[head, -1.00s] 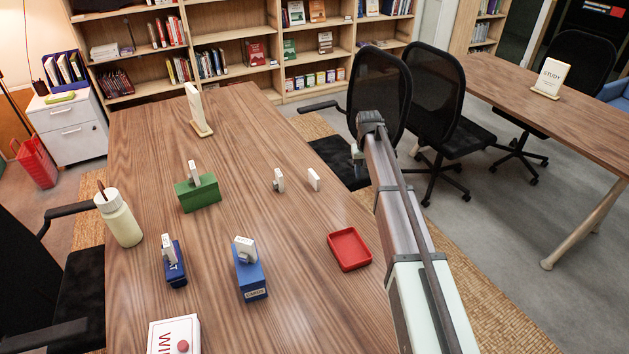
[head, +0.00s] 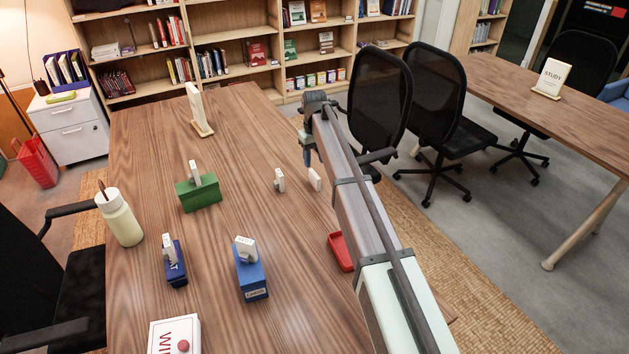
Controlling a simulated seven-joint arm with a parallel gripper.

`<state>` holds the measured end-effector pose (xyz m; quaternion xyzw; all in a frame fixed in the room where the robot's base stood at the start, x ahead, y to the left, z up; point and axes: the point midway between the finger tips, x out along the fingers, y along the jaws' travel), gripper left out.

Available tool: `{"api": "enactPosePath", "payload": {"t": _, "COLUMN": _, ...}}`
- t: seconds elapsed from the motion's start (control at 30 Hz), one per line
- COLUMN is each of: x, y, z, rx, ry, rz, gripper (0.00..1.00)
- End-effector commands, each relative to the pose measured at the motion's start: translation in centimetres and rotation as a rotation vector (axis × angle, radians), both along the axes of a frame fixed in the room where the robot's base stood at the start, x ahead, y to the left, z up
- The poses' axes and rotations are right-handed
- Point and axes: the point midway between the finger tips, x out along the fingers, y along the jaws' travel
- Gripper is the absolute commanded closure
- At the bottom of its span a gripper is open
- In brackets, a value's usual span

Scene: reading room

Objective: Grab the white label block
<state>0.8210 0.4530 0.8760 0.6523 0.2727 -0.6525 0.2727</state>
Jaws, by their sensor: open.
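Two small white blocks stand upright near the middle of the table: a left one (head: 280,180) and a right one (head: 315,180). Other small white blocks sit on a green base (head: 200,194), on a dark blue base (head: 176,268) and on a brighter blue base (head: 250,276). I cannot tell which one is the label block. My gripper (head: 307,158) hangs above the table's right side, just behind and above the right white block in the picture, and looks apart from it. Its fingers are small and partly hidden by my arm; it is open and holds nothing visible.
A red tray (head: 339,252) is partly hidden behind my arm. A cream bottle (head: 122,220) stands at the left edge, a white sign (head: 196,106) at the far end, and a white box (head: 174,334) at the near edge. Black chairs (head: 378,98) stand beyond the right edge.

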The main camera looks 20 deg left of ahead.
Motion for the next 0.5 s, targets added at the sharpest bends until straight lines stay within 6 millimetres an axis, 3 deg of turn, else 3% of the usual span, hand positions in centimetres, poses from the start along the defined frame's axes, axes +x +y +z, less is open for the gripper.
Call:
{"api": "enactPosePath", "payload": {"t": 0.1, "x": 0.0, "y": 0.0, "z": -1.8, "rx": -0.001, "ry": 0.001, "rz": -0.001, "gripper": 0.54}}
{"api": "enactPosePath", "payload": {"t": 0.5, "x": -0.1, "y": 0.0, "z": -4.6, "rx": -0.001, "ry": 0.001, "rz": -0.001, "gripper": 0.54}}
